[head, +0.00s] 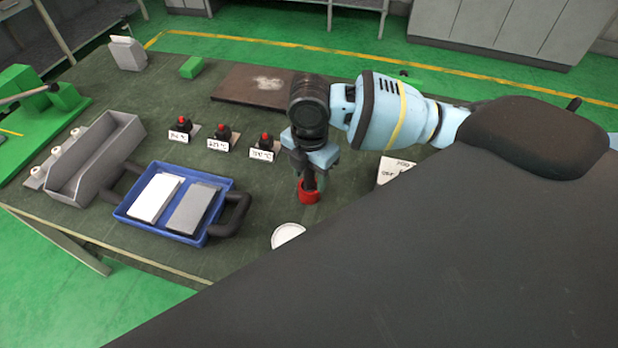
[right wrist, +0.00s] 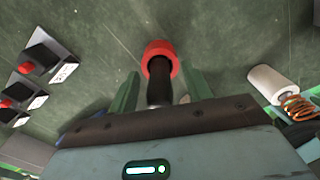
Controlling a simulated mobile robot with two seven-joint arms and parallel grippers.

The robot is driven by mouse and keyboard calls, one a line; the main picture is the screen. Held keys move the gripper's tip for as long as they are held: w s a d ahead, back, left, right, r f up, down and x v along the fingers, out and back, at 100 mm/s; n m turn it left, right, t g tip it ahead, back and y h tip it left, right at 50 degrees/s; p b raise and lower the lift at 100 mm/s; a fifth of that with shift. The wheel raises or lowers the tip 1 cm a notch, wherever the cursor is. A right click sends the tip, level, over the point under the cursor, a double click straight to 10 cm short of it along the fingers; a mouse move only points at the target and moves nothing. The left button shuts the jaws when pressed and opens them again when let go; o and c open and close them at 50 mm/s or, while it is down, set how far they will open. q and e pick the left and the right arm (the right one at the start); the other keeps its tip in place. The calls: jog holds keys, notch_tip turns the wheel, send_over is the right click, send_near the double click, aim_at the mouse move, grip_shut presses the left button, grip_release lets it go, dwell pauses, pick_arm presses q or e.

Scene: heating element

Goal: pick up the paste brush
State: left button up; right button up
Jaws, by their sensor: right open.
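The paste brush (right wrist: 158,85) shows in the right wrist view as a dark handle standing in a red round holder or pot (right wrist: 160,52). Its lower end is hidden inside the red piece. My right gripper (right wrist: 161,96) is open, with one green finger on each side of the handle; I cannot tell whether they touch it. In the head view my right gripper (head: 310,172) points down right above the red piece (head: 308,193), which stands on the dark table. There the brush is mostly hidden by the gripper. My left gripper is not in view.
A blue tray (head: 128,213) with two flat plates stands at the left, beside a grey open bin (head: 98,160). Several black units with red buttons (head: 223,136) stand behind. A white round piece (head: 287,235) lies in front. A white cylinder (right wrist: 266,84) and copper coil (right wrist: 298,108) are nearby.

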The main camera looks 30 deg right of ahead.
grip_shut()
jog(key=shift+r, duration=0.15)
notch_tip(320, 180, up, 10)
jog(key=shift+f+p, duration=0.1)
jog(key=shift+p, duration=0.2)
dwell(0.4)
